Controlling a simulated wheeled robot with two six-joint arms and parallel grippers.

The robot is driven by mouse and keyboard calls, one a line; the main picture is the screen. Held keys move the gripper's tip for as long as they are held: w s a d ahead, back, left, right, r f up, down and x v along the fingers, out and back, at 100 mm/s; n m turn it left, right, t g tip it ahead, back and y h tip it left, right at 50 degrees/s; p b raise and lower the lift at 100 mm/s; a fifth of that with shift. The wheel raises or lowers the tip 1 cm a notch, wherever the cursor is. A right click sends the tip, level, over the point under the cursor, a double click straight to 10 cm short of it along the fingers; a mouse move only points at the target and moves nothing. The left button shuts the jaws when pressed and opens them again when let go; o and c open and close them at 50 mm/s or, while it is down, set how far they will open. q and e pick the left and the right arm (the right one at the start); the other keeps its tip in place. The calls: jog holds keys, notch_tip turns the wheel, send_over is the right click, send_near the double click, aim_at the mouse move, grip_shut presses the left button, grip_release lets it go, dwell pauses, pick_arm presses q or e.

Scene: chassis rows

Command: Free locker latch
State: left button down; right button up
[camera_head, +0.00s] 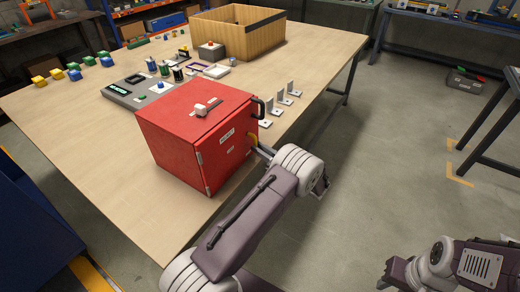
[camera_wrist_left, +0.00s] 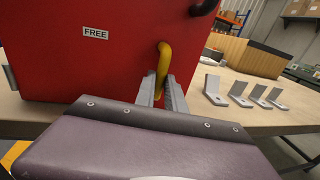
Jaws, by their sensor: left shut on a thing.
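The red locker (camera_head: 196,135) stands on the near part of the wooden table, and its door faces right in the head view. A small label reading FREE (camera_wrist_left: 95,33) is on the door in the left wrist view. The yellow latch (camera_wrist_left: 164,60) hangs on the door near its right edge and points downward; a bit of it shows in the head view (camera_head: 254,139). My left gripper (camera_wrist_left: 163,90) is shut on the latch's lower part. A dark handle (camera_wrist_left: 204,7) is above the latch, to its right. My right gripper is out of view.
Several grey angle brackets (camera_head: 280,98) stand on the table right of the locker. A control panel (camera_head: 138,88), small parts and a wooden crate (camera_head: 236,32) are behind it. Yellow, blue and green blocks (camera_head: 74,72) are at left. The floor at right is mostly clear.

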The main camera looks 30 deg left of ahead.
aim_at(240, 142)
pick_arm(q)
jog(key=s+m+p, duration=0.1)
jog(key=m+p, duration=0.1)
jog(key=p, duration=0.1)
jog(key=s+r+m+h+p, duration=0.1)
jog(key=m+p, duration=0.2)
jog(key=shift+r+g, duration=0.15)
jog(key=shift+g, duration=0.25)
jog(key=m+p, duration=0.1)
jog(key=m, duration=0.1)
jog(key=s+r+m+p, duration=0.1)
jog(key=m+p, duration=0.1)
jog(key=shift+a+g+h, duration=0.1)
jog(key=shift+g+h, duration=0.2)
jog(key=shift+g, duration=0.1)
jog(key=m+p, duration=0.1)
jog(key=r+m+g+p, duration=0.1)
jog(key=m, duration=0.1)
jog(key=shift+s, duration=0.35)
jog(key=shift+r+m+g+p, duration=0.25)
jog(key=shift+r+m+p, duration=0.15)
jog(key=shift+m, duration=0.5)
jog(key=shift+r+m+g+p, duration=0.25)
jog(key=shift+r+m+p, duration=0.15)
jog(key=shift+m, duration=0.5)
